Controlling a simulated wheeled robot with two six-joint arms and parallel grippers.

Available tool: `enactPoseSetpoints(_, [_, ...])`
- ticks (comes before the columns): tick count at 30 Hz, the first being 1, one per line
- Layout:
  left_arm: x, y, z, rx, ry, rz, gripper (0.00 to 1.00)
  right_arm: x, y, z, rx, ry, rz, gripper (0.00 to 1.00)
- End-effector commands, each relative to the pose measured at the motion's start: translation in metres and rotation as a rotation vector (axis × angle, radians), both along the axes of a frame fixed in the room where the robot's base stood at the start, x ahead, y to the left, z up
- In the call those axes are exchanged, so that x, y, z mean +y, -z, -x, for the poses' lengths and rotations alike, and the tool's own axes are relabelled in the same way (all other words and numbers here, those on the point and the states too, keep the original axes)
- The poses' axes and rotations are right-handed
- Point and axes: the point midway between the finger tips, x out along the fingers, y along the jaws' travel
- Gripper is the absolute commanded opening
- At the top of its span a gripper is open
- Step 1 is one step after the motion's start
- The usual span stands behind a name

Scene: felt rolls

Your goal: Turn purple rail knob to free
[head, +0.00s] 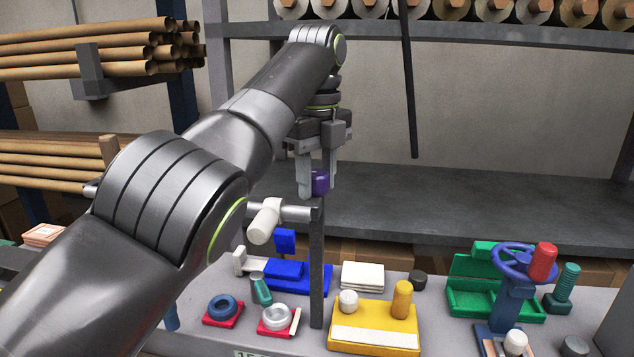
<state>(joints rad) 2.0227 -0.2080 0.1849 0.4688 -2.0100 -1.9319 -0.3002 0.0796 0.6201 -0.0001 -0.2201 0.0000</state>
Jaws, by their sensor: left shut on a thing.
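The purple rail knob (320,182) sits at the top of a dark upright post (316,265), near a grey horizontal rail (296,212) with a white cylinder (264,221) at its left. My left gripper (318,184) reaches down from above and is shut on the purple knob, one finger on each side. The fingers hide part of the knob, so I cannot tell which way it is turned. My right gripper is not in view.
On the bench stand a blue fixture (300,280), a yellow block (375,325) with pegs, a green tray (490,300), and a blue handwheel (522,262) with a red handle (542,262). A dark hanging bar (409,90) is right of the gripper. The grey shelf (450,195) behind is bare.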

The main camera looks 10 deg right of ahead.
Motion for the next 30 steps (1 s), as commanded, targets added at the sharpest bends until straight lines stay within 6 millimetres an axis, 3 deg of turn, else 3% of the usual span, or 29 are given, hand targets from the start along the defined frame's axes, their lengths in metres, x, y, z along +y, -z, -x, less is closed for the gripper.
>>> enactPoseSetpoints(13, [-0.0001,0.0018,0.0001,0.003,0.484,-0.001,0.04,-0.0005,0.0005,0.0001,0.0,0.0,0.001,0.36])
enactPoseSetpoints(28, [0.0,0.002,0.0002,0.004,0.54,0.0,0.04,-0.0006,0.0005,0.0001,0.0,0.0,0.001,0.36])
enactPoseSetpoints(29, [0.0,0.002,0.0002,0.004,0.54,0.0,0.4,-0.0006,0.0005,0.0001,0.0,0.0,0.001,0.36])
enactPoseSetpoints(30, [0.0,0.0019,0.0002,0.004,0.54,0.0,0.45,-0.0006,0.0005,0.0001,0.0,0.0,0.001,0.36])
